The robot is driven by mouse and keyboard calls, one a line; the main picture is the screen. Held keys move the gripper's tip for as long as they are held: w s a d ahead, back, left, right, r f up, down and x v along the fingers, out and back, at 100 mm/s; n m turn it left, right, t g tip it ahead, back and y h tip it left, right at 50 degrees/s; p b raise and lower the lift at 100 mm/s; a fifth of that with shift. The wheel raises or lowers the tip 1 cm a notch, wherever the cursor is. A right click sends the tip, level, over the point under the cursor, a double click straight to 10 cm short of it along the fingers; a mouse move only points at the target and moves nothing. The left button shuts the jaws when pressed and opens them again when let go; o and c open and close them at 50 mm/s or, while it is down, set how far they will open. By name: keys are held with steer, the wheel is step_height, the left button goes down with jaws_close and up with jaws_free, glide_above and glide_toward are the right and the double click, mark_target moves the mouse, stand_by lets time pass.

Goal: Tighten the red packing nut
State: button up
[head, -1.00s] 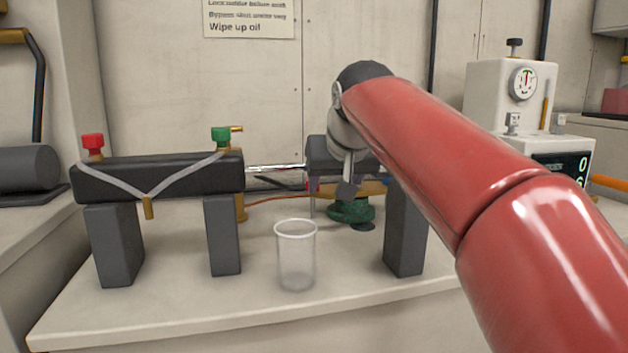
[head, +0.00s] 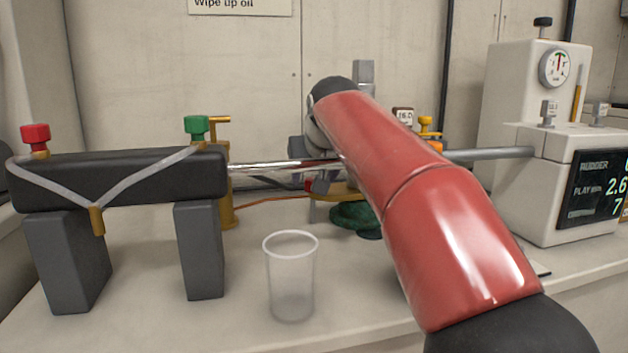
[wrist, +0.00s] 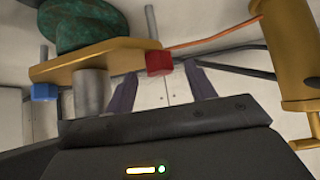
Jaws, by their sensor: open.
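The red packing nut (wrist: 159,63) is a small red block at the right end of a brass flange plate (wrist: 100,58) in the wrist view. A steel stud (wrist: 150,22) lines up with it. A blue nut (wrist: 43,92) sits at the plate's other end, and a steel rod stub (wrist: 91,92) lies between. My gripper (wrist: 160,70) is open, with its dark fingers to either side of the red nut in the picture; how far the nut is from the tips I cannot tell. In the head view a small red patch (head: 309,186) shows beside my arm, which hides most of the gripper.
A dark cylinder (head: 120,180) with red (head: 35,137) and green (head: 197,127) caps stands at left. A clear cup (head: 290,280) stands in front on the bench. A white gauge box (head: 520,100) is at right. A brass fitting (wrist: 290,50) is near the gripper's right.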

steer(key=shift+w+a+f, duration=0.1)
steer(key=shift+w+f, duration=0.3)
steer(key=c, duration=1)
